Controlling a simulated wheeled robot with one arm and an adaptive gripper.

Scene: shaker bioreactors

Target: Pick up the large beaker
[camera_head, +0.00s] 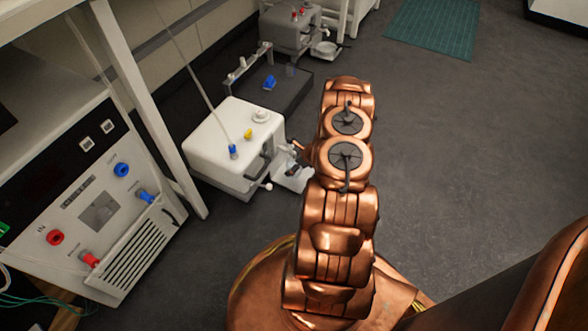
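I cannot make out a large beaker anywhere in the head view. My copper-coloured arm stands in the middle of the picture and hides part of the floor and the things behind it.
A white bench device (225,148) with blue and yellow knobs stands left of my arm, close to it. A large control unit (104,215) and a white frame post (150,110) are at the left. A green mat (433,27) lies far back. The grey floor (480,140) at right is clear.

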